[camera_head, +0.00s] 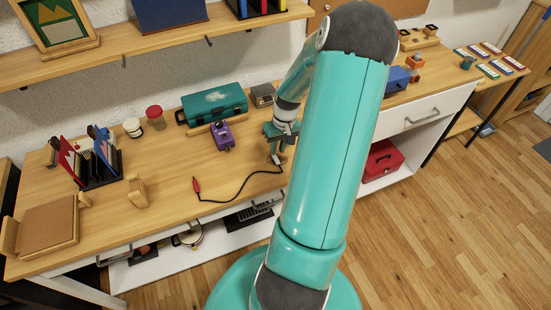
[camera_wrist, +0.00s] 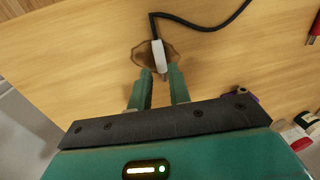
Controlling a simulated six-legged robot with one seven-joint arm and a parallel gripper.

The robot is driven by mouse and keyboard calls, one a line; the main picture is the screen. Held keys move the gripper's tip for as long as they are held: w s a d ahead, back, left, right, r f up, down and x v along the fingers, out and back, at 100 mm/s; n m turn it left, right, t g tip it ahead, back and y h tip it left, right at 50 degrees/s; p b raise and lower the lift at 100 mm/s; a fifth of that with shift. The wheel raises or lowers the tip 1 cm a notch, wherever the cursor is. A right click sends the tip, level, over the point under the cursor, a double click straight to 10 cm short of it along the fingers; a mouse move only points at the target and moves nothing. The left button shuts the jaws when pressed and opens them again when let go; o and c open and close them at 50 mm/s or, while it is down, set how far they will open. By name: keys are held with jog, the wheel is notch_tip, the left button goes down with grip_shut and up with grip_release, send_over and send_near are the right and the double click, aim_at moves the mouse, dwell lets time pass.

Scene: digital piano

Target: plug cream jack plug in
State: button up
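The cream jack plug (camera_wrist: 159,55) lies in the wrist view just beyond my fingertips, its metal tip pointing back between them. A black cable runs from its far end. In the head view the plug (camera_head: 277,160) is small beneath my gripper (camera_head: 281,146). My gripper's two teal fingers (camera_wrist: 161,76) are apart, with gaps beside the plug tip, and do not visibly clasp it. The cable's other end carries a red plug (camera_head: 196,186), lying on the table. A purple pedal-like box (camera_head: 222,136) stands left of my gripper; its sockets are too small to make out.
A teal case (camera_head: 214,105) and a small grey box (camera_head: 262,95) stand behind. Two jars (camera_head: 154,113), a divided rack (camera_head: 101,172) and a wooden stand (camera_head: 137,192) are at left. Bare tabletop surrounds the cable. My arm hides part of the table.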

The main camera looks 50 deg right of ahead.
aim_at(276, 157)
jog(key=f, duration=0.3)
jog(key=shift+w+a+f, duration=0.1)
jog(key=shift+a, duration=0.1)
grip_shut()
